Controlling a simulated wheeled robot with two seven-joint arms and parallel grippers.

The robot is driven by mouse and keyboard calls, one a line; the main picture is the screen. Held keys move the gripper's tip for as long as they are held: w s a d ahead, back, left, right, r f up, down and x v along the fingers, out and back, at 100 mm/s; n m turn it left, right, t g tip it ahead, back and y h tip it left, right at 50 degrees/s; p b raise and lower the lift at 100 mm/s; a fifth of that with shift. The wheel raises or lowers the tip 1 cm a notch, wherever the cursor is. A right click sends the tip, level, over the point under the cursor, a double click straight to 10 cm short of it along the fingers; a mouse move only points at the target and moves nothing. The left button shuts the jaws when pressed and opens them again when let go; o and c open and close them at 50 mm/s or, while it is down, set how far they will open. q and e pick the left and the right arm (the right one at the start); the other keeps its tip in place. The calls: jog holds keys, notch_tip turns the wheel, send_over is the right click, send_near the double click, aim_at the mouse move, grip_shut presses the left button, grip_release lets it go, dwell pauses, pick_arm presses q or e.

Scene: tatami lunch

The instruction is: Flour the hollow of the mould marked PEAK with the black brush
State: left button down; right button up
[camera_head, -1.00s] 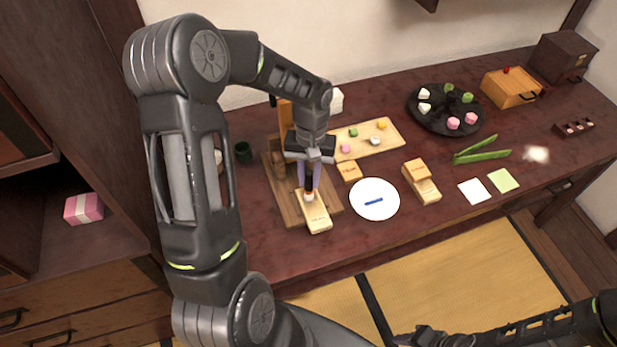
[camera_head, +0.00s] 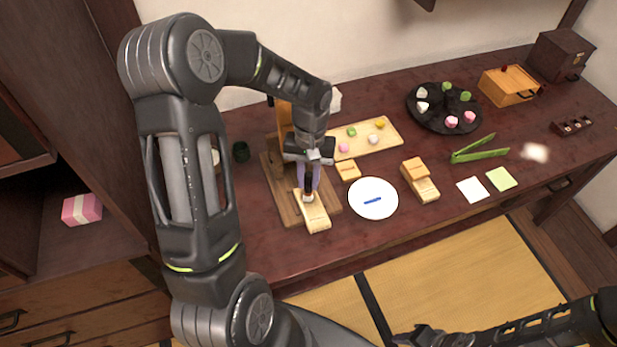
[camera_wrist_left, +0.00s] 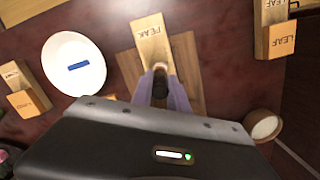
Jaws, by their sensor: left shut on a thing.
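The wooden mould marked PEAK (camera_wrist_left: 148,38) lies on a wooden board (camera_wrist_left: 188,62). The mould also shows in the head view (camera_head: 316,218), at the board's front edge. My left gripper (camera_head: 308,186) points down over the mould's rear part and is shut on the black brush (camera_head: 309,183). In the left wrist view the brush (camera_wrist_left: 160,85) stands between the fingers. Its pale tip is at the mould's near end; I cannot tell whether it touches the hollow, which it and the fingers cover. My right gripper (camera_head: 422,336) is low at the bottom edge, its jaws unclear.
A bowl of white powder (camera_wrist_left: 265,126) and a mould marked LEAF (camera_wrist_left: 282,42) stand right in the wrist view. Green tongs (camera_head: 480,154) lie farther right.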

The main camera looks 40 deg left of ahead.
pick_arm(q)
jog(key=shift+w, duration=0.3)
jog(key=shift+s+a, duration=0.25)
jog(key=shift+s, duration=0.1)
dwell(0.5)
jog(key=shift+w+f, duration=0.1)
jog(key=shift+w, duration=0.15)
dwell(0.5)
jog(key=shift+s+d+b, duration=0.2)
jog(key=shift+d+b, duration=0.1)
jog(key=shift+w+a, duration=0.1)
jog(key=shift+a, duration=0.1)
dwell(0.6)
dwell(0.3)
jog(key=shift+r+p, duration=2.8)
jog(key=shift+r, duration=1.25)
